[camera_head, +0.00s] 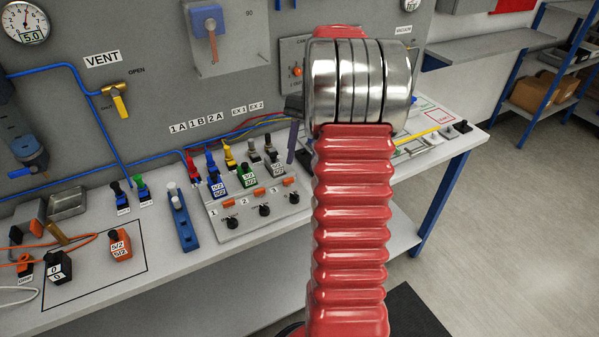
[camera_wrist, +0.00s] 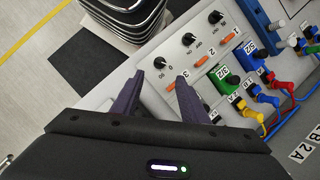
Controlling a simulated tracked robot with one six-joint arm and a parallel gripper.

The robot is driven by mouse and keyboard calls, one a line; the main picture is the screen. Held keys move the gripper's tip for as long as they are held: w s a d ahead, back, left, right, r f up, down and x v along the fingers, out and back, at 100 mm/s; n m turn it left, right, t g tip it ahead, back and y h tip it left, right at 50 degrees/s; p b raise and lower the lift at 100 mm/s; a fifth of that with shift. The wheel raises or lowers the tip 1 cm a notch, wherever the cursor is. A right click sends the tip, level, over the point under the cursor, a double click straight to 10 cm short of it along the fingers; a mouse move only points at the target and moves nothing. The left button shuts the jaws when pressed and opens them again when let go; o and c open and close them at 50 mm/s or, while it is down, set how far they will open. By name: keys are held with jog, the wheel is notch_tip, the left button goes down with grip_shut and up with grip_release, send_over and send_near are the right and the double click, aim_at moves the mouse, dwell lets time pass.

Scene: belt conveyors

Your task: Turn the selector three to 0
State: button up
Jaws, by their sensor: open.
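Selector three (camera_wrist: 160,62) is a small black round knob on the light grey panel (camera_head: 240,232), beside the printed 3. In the head view it is the rightmost of the three knobs (camera_head: 294,198). My gripper (camera_wrist: 159,77) is open and empty, its two dark purple fingers pointing toward selector three. In the wrist view the knob lies between and just beyond the fingertips. I cannot tell the height gap or the exact pointer angle. In the head view my red arm hides most of the gripper.
Selector two (camera_wrist: 188,39) and selector one (camera_wrist: 215,17) stand in the same row. Green valve blocks (camera_head: 246,177), blue ones (camera_head: 217,182) and coloured hoses stand close behind. A blue-based fitting (camera_head: 184,222) is left of the panel. The bench's front edge is near the knobs.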

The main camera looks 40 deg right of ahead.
jog(key=shift+v, duration=2.05)
notch_tip(320, 180, down, 4)
jog(key=a+n+h, duration=0.1)
jog(key=n+h, duration=0.1)
jog(key=s+a+r+n+t, duration=0.2)
jog(key=s+a+n, duration=0.1)
jog(key=a, duration=0.8)
jog(key=s+a+r+n+t+h, duration=0.1)
jog(key=s+a+n, duration=0.3)
jog(key=a, duration=0.7)
jog(key=s+a+r+n+t+h, duration=0.1)
jog(key=s+a+r+n+t, duration=0.2)
jog(key=a, duration=0.7)
jog(key=shift+s+a+r+n+t, duration=0.3)
jog(key=shift+s+a+n+t, duration=0.15)
jog(key=shift+s, duration=0.65)
